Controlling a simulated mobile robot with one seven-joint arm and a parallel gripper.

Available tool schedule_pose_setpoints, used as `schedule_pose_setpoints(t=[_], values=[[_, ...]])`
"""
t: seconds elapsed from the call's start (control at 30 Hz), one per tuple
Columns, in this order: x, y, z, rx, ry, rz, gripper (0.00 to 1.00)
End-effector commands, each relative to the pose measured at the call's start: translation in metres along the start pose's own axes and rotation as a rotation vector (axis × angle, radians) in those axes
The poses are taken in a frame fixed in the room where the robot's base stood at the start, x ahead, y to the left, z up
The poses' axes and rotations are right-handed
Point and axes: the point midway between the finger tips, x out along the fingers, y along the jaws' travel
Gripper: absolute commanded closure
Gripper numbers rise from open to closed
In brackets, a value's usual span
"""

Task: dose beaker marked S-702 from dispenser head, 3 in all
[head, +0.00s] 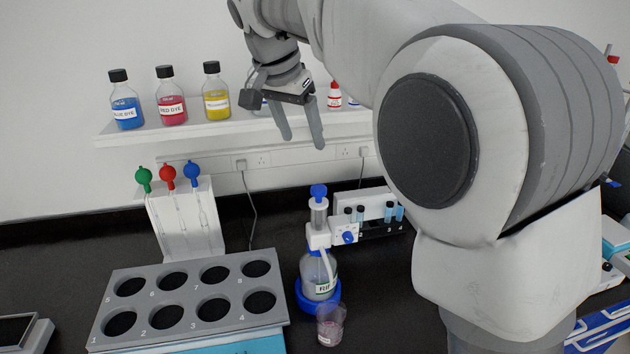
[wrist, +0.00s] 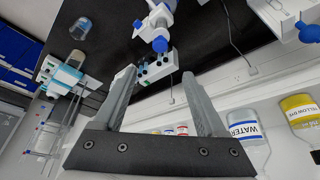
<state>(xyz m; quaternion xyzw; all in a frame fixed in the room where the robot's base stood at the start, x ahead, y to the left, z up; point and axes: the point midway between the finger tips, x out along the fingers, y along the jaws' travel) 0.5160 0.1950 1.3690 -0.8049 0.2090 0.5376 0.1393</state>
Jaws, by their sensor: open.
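A small clear beaker (head: 330,326) with a pale label stands on the black bench in front of the dispenser bottle, below its spout. It looks pinkish inside; its label is too small to read. It also shows in the wrist view (wrist: 80,28). The dispenser head (head: 319,236) is white with a blue knob (head: 319,191) on top, on a clear bottle (head: 318,275) in a blue ring base. It shows in the wrist view (wrist: 158,22) too. My gripper (head: 303,144) is open and empty, above and behind the dispenser, close to the shelf, fingers pointing down.
A grey rack (head: 190,295) with several empty numbered holes stands at left. A white pipette stand (head: 188,220) is behind it. Dye bottles (head: 172,98) line the shelf (head: 180,130). A small vial rack (head: 382,228) stands right of the dispenser.

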Motion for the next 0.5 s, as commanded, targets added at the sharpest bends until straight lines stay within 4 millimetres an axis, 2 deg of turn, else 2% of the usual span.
schedule_pose_setpoints(t=[0.1, 0.5], values=[[0.027, 0.001, 0.000, 0.000, -0.003, 0.004, 0.26], [0.112, 0.001, 0.000, -0.002, -0.002, 0.003, 0.26]])
